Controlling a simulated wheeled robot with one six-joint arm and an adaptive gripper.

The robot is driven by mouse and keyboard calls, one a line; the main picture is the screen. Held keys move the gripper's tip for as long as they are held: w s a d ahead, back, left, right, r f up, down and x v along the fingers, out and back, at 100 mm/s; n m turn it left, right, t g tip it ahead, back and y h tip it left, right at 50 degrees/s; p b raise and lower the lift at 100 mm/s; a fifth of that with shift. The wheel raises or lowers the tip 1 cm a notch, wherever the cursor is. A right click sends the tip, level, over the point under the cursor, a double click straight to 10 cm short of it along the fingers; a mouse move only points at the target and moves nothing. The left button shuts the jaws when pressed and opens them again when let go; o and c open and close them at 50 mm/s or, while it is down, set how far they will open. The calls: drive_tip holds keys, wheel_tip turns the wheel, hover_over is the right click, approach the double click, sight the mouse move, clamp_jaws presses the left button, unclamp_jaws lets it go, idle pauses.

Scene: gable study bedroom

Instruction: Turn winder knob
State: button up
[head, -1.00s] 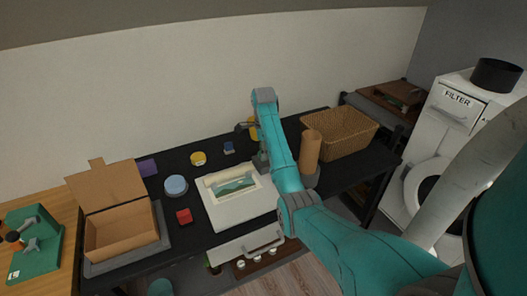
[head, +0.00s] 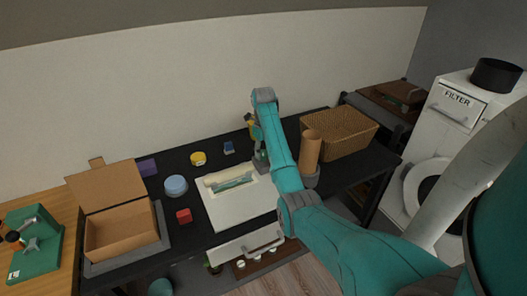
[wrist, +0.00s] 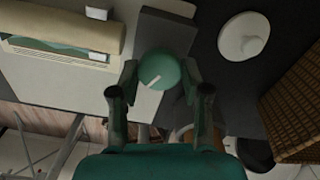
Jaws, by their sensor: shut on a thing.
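The winder knob (wrist: 158,66) is a round green knob with a white mark line, at the centre of the wrist view. My gripper (wrist: 160,78) is shut on it, with one finger on each side. In the head view my arm hides the knob, and my gripper (head: 261,160) is at the right end of the white board. The winder's pale roller (head: 224,176) lies across the top of this white board (head: 235,207). A strip of green picture sheet (head: 234,184) shows just below the roller. The roller also shows at the upper left in the wrist view (wrist: 60,28).
A cardboard tube (head: 310,150) and a wicker basket (head: 338,132) stand right of my arm. A red block (head: 184,216), a blue round tin (head: 176,186) and a yellow tin (head: 198,158) lie left of the board. An open cardboard box (head: 120,232) stands further left.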

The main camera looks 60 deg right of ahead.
drive_tip(key=shift+m, duration=1.9)
drive_tip(key=o, duration=1.1)
drive_tip(key=shift+o, duration=0.2)
